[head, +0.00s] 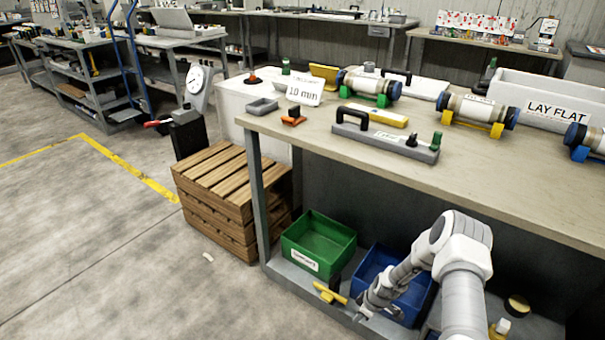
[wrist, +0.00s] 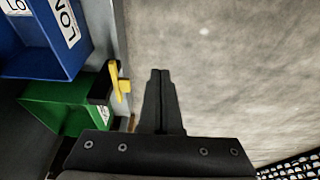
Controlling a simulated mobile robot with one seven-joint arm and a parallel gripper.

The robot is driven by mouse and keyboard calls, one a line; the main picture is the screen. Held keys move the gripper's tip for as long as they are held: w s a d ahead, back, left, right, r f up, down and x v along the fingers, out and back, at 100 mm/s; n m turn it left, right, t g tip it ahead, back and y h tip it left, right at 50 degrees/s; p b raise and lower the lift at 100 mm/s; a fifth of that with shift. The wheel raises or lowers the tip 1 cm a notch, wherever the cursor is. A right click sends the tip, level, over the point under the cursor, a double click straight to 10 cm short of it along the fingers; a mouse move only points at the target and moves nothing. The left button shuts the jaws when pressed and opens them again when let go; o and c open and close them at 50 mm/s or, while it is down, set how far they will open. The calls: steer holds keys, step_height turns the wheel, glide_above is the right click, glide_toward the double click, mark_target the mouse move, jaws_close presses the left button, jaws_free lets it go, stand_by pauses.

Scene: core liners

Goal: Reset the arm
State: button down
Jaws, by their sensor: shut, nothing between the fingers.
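My gripper (wrist: 160,75) is shut and empty in the wrist view, its two dark fingers pressed together over the grey floor. In the head view my arm reaches down in front of the bench's lower shelf, with its end (head: 362,306) low beside the blue bin. The fingers are too small to make out clearly there. A yellow-handled tool (head: 330,293) lies at the shelf's front edge by the green bin (head: 318,243). It also shows in the wrist view (wrist: 119,82), left of my fingers and apart from them.
A blue bin (head: 369,270) stands on the lower shelf behind my arm. The workbench top (head: 480,165) above holds core tubes on coloured cradles, a grey tray and a white LAY FLAT box. Wooden crates (head: 228,195) stand left of the bench. The floor (head: 130,270) at front left is clear.

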step_height(320, 180, up, 37)
steer(key=m+t+h, duration=0.1)
steer(key=m+h, duration=0.1)
steer(key=m, duration=0.1)
steer(key=s+a+r+m+t+h, duration=0.1)
steer(key=s+r+m, duration=0.1)
steer(key=s+r, duration=0.55)
steer(key=s+a+r+m, duration=0.15)
steer(key=s+r, duration=0.25)
steer(key=r, duration=0.6)
steer(key=s+a+r+m+t, duration=0.1)
steer(key=s+r+m, duration=0.1)
steer(key=s, duration=0.6)
steer(key=s+a+r+m+t, duration=0.1)
steer(key=s+r+m, duration=0.15)
steer(key=s, duration=0.55)
step_height(320, 180, up, 22)
steer(key=p, duration=2.1)
steer(key=shift+s+d+y+p, duration=0.15)
steer(key=shift+s+y+p, duration=0.15)
steer(key=shift+s+p, duration=0.05)
